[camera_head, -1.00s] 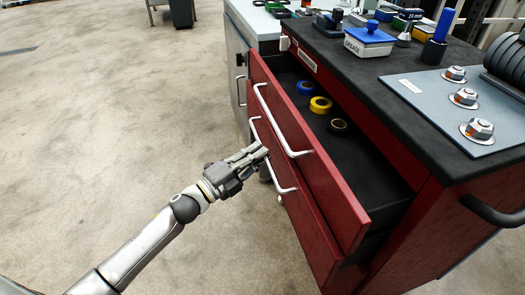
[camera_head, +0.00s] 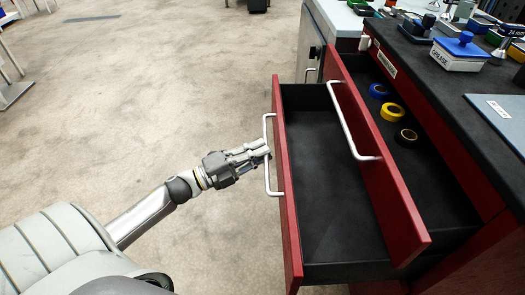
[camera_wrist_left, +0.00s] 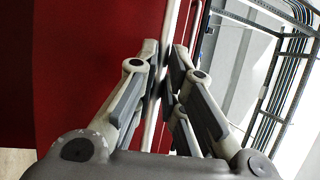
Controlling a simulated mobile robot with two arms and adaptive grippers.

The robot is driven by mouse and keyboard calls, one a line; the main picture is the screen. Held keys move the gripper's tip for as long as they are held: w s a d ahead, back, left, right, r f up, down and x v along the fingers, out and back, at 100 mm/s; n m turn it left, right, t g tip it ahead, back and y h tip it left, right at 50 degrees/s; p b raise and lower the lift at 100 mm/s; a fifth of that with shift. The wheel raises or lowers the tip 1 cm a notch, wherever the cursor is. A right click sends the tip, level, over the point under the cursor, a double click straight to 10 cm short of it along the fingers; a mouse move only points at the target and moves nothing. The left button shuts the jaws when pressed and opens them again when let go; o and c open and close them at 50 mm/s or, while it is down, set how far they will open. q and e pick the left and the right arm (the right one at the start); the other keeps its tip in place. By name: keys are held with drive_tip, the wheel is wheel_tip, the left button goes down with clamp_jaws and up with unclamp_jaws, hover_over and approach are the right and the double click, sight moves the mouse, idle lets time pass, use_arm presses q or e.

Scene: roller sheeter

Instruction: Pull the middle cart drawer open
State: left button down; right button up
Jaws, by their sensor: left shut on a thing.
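The red cart's middle drawer (camera_head: 322,182) stands well out from the cart, and its dark inside looks empty. Its white bar handle (camera_head: 268,130) is on the red front panel. My left gripper (camera_head: 264,153) is shut on this handle. In the left wrist view the fingers (camera_wrist_left: 160,75) close around the white bar (camera_wrist_left: 155,95) in front of the red panel. The top drawer (camera_head: 380,165) above is also open, less far than the middle one, with its own white handle (camera_head: 345,115). My right gripper is not in view.
The top drawer holds a blue tape roll (camera_head: 379,90), a yellow one (camera_head: 391,112) and a black one (camera_head: 406,137). A blue-lidded grease box (camera_head: 460,52) stands on the dark cart top. Open floor (camera_head: 150,100) lies to the left.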

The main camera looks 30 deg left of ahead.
use_arm(q)
drive_tip(key=c, duration=1.5)
unclamp_jaws()
drive_tip(key=shift+s, duration=0.1)
drive_tip(key=v, duration=1.2)
drive_tip(key=shift+f, duration=0.1)
